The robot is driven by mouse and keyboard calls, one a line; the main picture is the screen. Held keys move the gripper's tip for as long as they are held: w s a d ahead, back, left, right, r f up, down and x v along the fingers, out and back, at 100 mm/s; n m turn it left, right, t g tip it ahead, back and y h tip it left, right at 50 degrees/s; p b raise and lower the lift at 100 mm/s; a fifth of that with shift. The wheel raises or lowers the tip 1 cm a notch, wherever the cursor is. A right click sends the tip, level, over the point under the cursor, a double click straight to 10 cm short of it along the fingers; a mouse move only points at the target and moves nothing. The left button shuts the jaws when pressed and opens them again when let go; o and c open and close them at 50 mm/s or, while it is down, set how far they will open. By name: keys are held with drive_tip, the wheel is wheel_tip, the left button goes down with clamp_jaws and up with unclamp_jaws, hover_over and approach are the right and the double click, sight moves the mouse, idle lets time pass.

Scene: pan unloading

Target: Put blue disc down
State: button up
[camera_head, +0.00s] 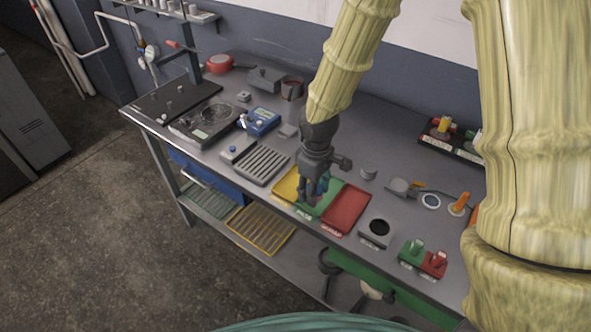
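My gripper (313,190) points down over the sorting trays at the middle of the bench, above the border of the yellow tray (285,186) and the green tray (329,207). A small blue patch, likely the blue disc (322,187), shows among the fingers. It is mostly hidden by them, and I cannot tell whether it is gripped or lies on the tray. The finger gap is too small and dark to read. The red tray (346,208) is just right of the green one and looks empty.
A ribbed grey tray (264,164) and a blue device (263,121) stand left of the trays. A grey block with a black round top (378,230) and green and red blocks (423,258) stand to the right. My arm hides part of the bench.

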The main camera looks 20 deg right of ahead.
drive_tip(key=p, duration=0.4)
hover_over(297, 181)
drive_tip(key=shift+w+f, duration=0.15)
drive_tip(key=shift+f, duration=0.5)
drive_tip(key=shift+f+p, duration=0.8)
drive_tip(key=shift+f, duration=0.9)
drive_tip(key=shift+f, duration=0.15)
drive_tip(key=o, duration=1.1)
drive_tip(key=shift+r+b, duration=2.3)
drive_tip(key=shift+r, duration=3.85)
